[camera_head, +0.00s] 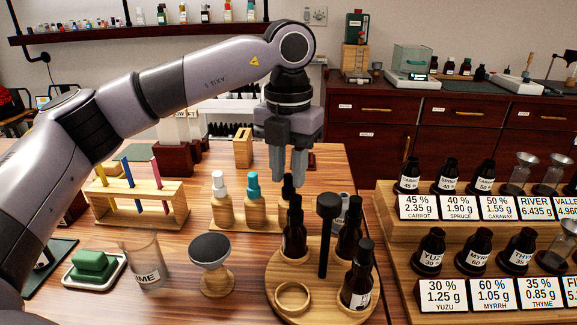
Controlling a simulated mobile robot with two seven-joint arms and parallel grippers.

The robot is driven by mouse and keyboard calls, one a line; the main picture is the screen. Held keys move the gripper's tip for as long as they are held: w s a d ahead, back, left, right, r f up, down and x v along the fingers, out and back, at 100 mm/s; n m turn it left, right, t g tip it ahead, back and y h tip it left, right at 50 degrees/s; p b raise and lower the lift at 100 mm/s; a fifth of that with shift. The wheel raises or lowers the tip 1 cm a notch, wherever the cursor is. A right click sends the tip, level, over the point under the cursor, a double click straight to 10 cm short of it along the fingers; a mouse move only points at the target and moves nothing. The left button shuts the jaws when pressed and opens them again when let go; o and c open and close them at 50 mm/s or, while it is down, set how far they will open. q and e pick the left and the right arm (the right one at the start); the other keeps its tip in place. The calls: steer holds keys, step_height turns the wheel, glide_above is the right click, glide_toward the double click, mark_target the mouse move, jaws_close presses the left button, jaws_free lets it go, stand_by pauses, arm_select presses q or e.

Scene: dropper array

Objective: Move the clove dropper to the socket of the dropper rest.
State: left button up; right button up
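My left gripper (288,180) points straight down, with its two fingertips apart on either side of a black dropper top (287,188). I cannot tell whether the fingers touch it. This top lines up with a white-topped dropper (220,186) and a teal-topped dropper (252,187), which stand upright in wooden holders on a low wooden board (232,221), seemingly the dropper rest. The black dropper's lower part and its socket are hidden behind a dark bottle. No clove label is readable, so I cannot tell for certain which dropper is clove. My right gripper is not in view.
A round wooden carousel (318,313) with several dark bottles and a black post (327,225) stands close in front of the gripper. A goblet-like stand (211,262), a glass beaker (147,262) and a stick rack (130,200) are to the left. Labelled bottle shelves (470,265) fill the right.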

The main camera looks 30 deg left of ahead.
arm_select(q)
steer(key=shift+o, duration=0.9)
step_height(320, 180, up, 7)
steer(key=shift+r, duration=0.1)
